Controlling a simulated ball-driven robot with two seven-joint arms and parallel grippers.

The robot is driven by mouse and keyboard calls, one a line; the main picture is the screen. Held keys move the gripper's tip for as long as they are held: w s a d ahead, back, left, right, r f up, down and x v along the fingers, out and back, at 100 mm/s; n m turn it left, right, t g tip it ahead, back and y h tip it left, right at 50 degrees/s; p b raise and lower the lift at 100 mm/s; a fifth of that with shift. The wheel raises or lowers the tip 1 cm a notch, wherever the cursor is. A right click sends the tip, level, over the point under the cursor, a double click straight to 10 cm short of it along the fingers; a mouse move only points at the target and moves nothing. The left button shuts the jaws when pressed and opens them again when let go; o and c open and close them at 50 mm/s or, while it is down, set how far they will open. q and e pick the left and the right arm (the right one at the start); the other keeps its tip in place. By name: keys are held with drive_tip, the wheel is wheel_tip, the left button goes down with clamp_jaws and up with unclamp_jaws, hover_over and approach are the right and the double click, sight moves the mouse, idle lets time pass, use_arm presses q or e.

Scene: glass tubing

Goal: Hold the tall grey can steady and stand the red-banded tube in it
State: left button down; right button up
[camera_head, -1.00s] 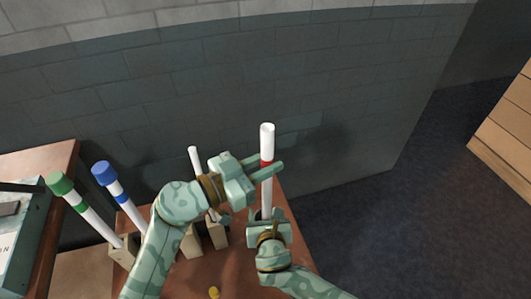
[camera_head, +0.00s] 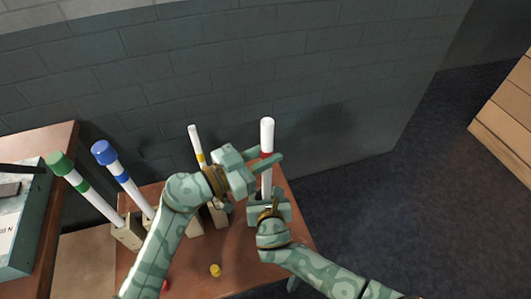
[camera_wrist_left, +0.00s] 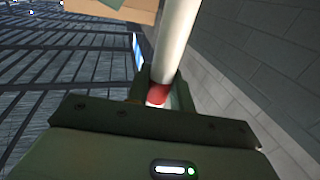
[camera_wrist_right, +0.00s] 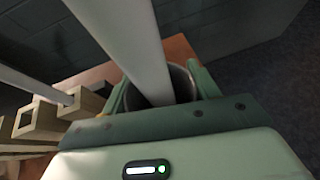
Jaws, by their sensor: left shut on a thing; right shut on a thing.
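The white red-banded tube (camera_head: 267,135) stands nearly upright in the head view. My left gripper (camera_head: 268,164) is shut on it at the red band, which also shows between the fingers in the left wrist view (camera_wrist_left: 158,95). My right gripper (camera_head: 268,208) is shut on the tall grey can below. In the right wrist view the can (camera_wrist_right: 188,82) sits between the fingers with its dark mouth showing. The tube's lower part passes inside the rim there; its bottom end is hidden. In the head view the gripper covers most of the can.
Left of my left arm stand tubes with a green cap (camera_head: 60,163) and a blue cap (camera_head: 104,152) in pale block holders. A yellow-banded tube (camera_head: 197,142) stands behind that arm. A yellow cap (camera_head: 215,270) lies on the brown table (camera_head: 240,272). A wall rises behind.

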use_arm(q)
drive_tip(key=shift+f, duration=0.9)
drive_tip(key=c, duration=1.1)
unclamp_jaws()
drive_tip(key=shift+c, duration=0.2)
drive_tip(key=v, duration=1.2)
